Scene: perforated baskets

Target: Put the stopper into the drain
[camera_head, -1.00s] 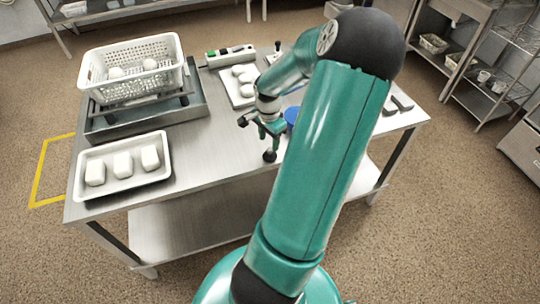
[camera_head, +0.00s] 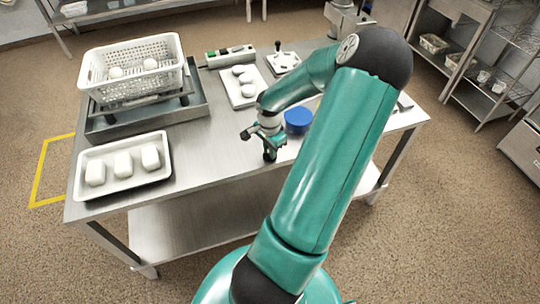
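A small white square plate (camera_head: 283,62) lies near the back edge of the steel table. A dark upright knob (camera_head: 278,46) stands at its back side; I cannot tell surely whether this is the stopper. The drain is not clearly identifiable; a grey shallow basin (camera_head: 105,130) sits under the basket, and its floor is mostly hidden. My gripper (camera_head: 259,147) hangs low over the front middle of the table, pointing down. Its dark fingertips look spread apart, with nothing visible between them.
A white perforated basket (camera_head: 130,82) with white lumps stands at the left. A white tray (camera_head: 122,185) holds three white blocks. Near the middle are a white board (camera_head: 244,98) with pale pieces, a blue round thing (camera_head: 298,120) and a grey-green box (camera_head: 230,57).

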